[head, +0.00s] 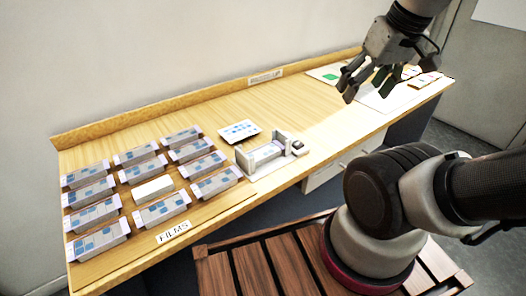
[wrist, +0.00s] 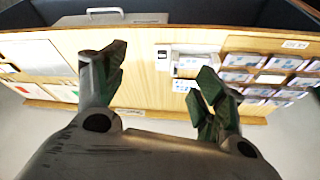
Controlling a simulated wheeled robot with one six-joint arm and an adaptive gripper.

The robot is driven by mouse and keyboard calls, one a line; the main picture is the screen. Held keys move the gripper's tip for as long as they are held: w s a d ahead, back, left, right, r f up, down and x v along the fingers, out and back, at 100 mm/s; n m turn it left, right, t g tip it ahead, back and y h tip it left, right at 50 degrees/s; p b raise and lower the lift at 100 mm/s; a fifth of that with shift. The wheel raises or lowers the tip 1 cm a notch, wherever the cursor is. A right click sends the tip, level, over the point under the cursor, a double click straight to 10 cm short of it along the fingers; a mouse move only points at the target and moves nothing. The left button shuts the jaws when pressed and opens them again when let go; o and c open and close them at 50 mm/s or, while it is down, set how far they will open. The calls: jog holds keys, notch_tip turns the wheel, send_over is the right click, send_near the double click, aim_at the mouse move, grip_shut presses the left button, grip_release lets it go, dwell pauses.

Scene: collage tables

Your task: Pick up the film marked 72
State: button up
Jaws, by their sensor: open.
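Several films (head: 89,192), flat strips with grey-blue pictures and pale purple ends, lie in rows at the left end of the wooden table. They also show at the right of the wrist view (wrist: 285,62). Any numbers on them are too small to read, so I cannot tell which is marked 72. My gripper (head: 365,88) is open and empty above the right part of the table, well away from the films.
A white block (head: 152,188) sits among the films, behind a FILMS sign (head: 172,232). A grey-white holder (head: 246,162) and a card with blue squares (head: 239,131) stand mid-table. Sheets and small coloured pieces lie at the right end.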

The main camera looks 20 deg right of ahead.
dwell(0.3)
jog(key=n+g+y, duration=0.1)
jog(key=n+g, duration=0.4)
jog(key=n, duration=1.7)
send_over(264, 151)
jog(key=f, duration=1.8)
jog(key=shift+w+d+f, duration=0.2)
jog(key=shift+w+f, duration=0.1)
jog(key=f, duration=0.7)
jog(key=shift+s+a+f, duration=0.15)
jog(key=shift+s+f, duration=0.05)
jog(key=shift+s, duration=0.15)
